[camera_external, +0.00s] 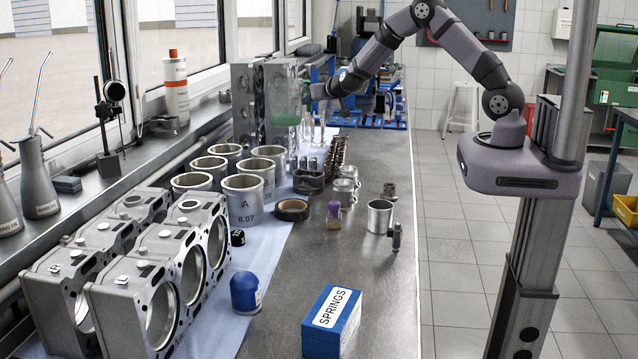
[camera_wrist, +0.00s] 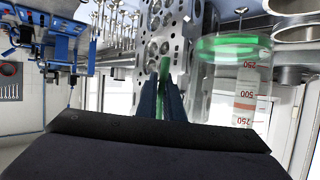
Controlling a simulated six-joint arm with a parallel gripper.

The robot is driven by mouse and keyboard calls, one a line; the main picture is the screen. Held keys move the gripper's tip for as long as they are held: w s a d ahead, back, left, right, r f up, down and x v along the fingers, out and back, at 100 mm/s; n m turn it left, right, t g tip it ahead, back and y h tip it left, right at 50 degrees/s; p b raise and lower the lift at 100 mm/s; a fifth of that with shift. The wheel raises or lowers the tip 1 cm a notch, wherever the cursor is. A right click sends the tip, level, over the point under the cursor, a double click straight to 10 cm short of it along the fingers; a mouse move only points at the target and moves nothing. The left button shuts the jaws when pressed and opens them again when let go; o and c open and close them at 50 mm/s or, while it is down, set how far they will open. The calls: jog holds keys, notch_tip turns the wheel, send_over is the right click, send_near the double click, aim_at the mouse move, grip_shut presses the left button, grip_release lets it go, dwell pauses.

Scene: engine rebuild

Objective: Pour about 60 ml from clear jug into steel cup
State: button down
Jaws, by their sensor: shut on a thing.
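The clear jug (camera_external: 287,103) shows as a green-tinted shape in front of the grey engine blocks, above the far part of the bench. My gripper (camera_external: 318,90) is at its right side. In the wrist view, which is upside down, the jug (camera_wrist: 232,85) shows red scale marks and green liquid near its bottom, by the 250 mark. It looks about upright. The fingers of my gripper (camera_wrist: 163,98) are shut on a thin green part beside the jug, apparently its handle.
Several metal cylinders (camera_external: 243,200) and engine castings (camera_external: 165,270) line the left. The bench's right strip is mostly clear.

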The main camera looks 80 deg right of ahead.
jog(key=w+n+y, duration=0.1)
jog(key=w+a+r+n+t+y, duration=0.1)
jog(key=w, duration=0.1)
jog(key=w+r+n+t, duration=0.1)
jog(key=w, duration=0.1)
jog(key=shift+w+a+y+p, duration=0.2)
jog(key=shift+a+y+p, duration=0.15)
jog(key=shift+y+p, duration=0.05)
jog(key=shift+w+a+r+n+t+y, duration=0.15)
jog(key=shift+w+a+n+t+y, duration=0.2)
jog(key=shift+w+a+n+y, duration=0.3)
jog(key=shift+w+a+r+n+t+y, duration=0.15)
jog(key=shift+w+a+n+t+y, duration=0.25)
jog(key=shift+w+a, duration=0.3)
jog(key=w+a+f+n+g+y, duration=0.1)
jog(key=a+n+y, duration=0.55)
jog(key=a, duration=0.45)
jog(key=w+a+f+n+g+y, duration=0.1)
jog(key=w+a+n+y, duration=0.1)
jog(key=a+n+y, duration=0.6)
jog(key=s+a+f+n+g+y, duration=0.3)
jog(key=s+a+f+g, duration=0.4)
jog(key=s, duration=0.5)
jog(key=a+f+n, duration=0.1)
jog(key=a+f, duration=0.1)
jog(key=a, duration=0.1)
jog(key=shift+s+a+n+y, duration=0.3)
jog(key=shift+s+a+n, duration=0.05)
jog(key=shift+n, duration=0.05)
